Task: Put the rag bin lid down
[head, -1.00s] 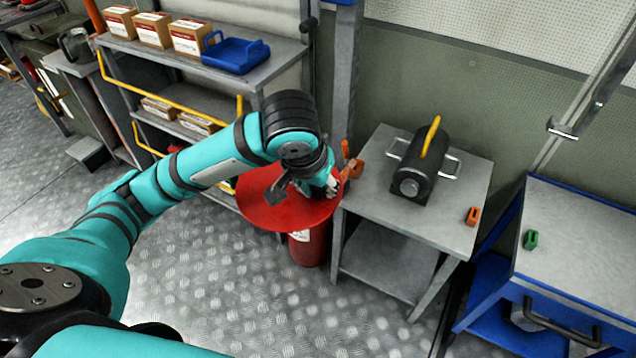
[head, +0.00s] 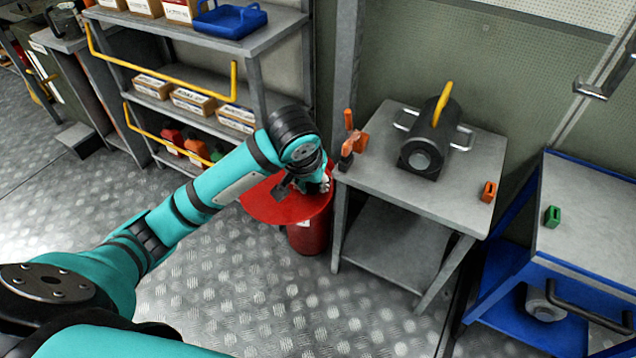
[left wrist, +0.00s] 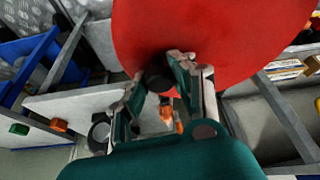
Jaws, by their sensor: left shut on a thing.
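The rag bin lid (head: 268,206) is a flat red disc. My left gripper (head: 308,190) is over its right part in the head view. In the left wrist view the lid (left wrist: 215,35) fills the upper middle, and my left gripper (left wrist: 160,80) is shut on a dark knob on it. The red rag bin (head: 308,238) stands on the floor below, beside the grey table; its top is hidden under the lid. I cannot tell whether the lid touches the bin. My right gripper is not in view.
A grey table (head: 400,198) right of the bin carries a black cylinder with a yellow handle (head: 428,145) and orange items. A grey shelf unit (head: 262,60) with boxes and a blue tray (head: 230,20) stands behind. A blue cart (head: 590,220) is at right. Floor in front is clear.

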